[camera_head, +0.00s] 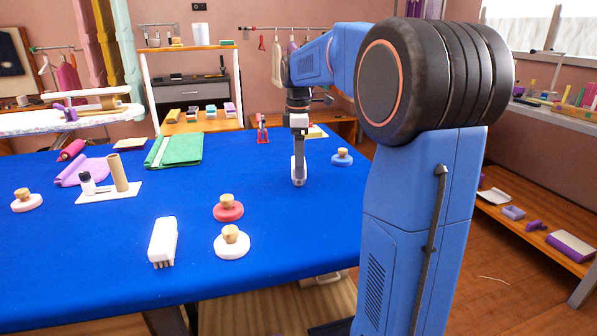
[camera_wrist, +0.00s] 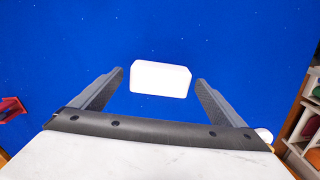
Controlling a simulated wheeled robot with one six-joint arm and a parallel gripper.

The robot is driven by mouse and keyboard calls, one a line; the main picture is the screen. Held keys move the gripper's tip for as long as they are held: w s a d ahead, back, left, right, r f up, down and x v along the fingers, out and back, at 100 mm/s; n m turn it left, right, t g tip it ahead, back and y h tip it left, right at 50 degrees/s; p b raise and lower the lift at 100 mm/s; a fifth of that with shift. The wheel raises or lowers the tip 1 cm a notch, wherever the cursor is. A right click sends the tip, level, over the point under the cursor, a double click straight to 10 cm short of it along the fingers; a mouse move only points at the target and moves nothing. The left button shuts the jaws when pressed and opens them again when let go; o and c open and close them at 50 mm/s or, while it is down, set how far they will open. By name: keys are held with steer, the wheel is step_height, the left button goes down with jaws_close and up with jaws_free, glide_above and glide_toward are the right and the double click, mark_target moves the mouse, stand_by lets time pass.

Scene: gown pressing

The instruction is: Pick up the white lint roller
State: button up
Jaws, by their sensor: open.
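My gripper (camera_head: 299,180) is pointed down low over the blue table, right of its middle. In the wrist view my gripper (camera_wrist: 160,77) is open, with one dark finger on each side of a plain white block-like thing (camera_wrist: 160,80). This appears to be the white lint roller. A gap of blue shows between it and each finger, so neither finger touches it. Its height and far side cannot be told. In the head view my gripper largely hides it.
The blue table (camera_head: 110,265) holds a white brush (camera_head: 163,240), a red knobbed disc (camera_head: 228,208), a white one (camera_head: 232,243) and a blue one (camera_head: 342,158) close right of my gripper. A red stand (camera_head: 262,130) and folded green cloth (camera_head: 178,150) lie behind.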

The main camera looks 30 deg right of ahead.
steer(key=shift+f, duration=0.75)
steer(key=shift+c, duration=0.4)
steer(key=c, duration=1.1)
steer(key=shift+r, duration=0.15)
